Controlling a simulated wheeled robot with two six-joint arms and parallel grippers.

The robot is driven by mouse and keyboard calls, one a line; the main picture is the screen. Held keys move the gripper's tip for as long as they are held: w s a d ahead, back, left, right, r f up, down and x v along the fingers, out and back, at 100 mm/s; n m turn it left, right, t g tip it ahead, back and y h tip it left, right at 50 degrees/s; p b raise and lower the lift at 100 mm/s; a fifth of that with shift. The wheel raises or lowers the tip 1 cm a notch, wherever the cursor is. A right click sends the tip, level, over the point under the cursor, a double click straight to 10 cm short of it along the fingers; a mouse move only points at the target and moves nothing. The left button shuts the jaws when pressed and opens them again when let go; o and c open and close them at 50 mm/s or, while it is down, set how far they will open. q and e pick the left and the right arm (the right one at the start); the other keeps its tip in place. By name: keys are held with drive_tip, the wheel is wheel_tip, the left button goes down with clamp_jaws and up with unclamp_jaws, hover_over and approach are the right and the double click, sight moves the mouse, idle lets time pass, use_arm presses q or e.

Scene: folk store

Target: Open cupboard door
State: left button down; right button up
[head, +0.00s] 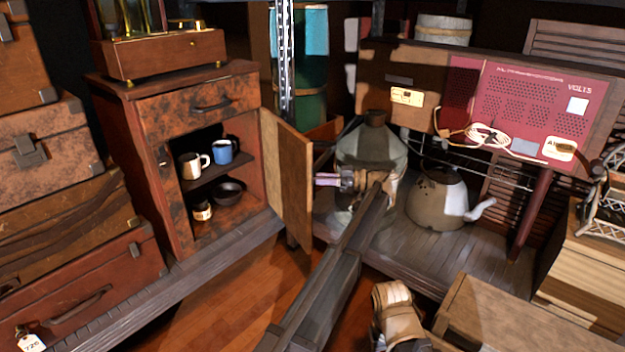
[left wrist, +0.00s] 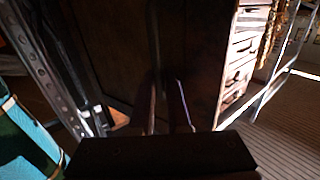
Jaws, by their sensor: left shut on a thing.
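The brown cupboard (head: 175,201) stands at the left with its door (head: 288,180) swung wide open, its pale inner face showing. My left gripper (head: 322,180) is on the outer side of the door, near its free edge, and is shut on it. The door hides the fingertips in the head view, so the exact hold is not clear. In the left wrist view the two fingers (left wrist: 168,108) reach to a dark panel, the door's outer face (left wrist: 195,50). My right gripper's fingers are not in view.
Inside the cupboard are a cream mug (head: 190,166), a blue mug (head: 222,152) and a dark bowl (head: 229,192). A metal post (head: 286,60) rises behind the door. A large can (head: 370,150) and a kettle (head: 437,200) stand to the right. Suitcases (head: 60,230) are stacked left.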

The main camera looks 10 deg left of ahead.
use_arm(q)
drive_tip(key=c, duration=0.9)
unclamp_jaws()
drive_tip(key=shift+a, duration=0.1)
drive_tip(key=d, duration=0.5)
drive_tip(key=w+d, duration=0.1)
drive_tip(key=d, duration=0.1)
drive_tip(key=shift+w+d, duration=0.1)
drive_tip(key=shift+d, duration=0.2)
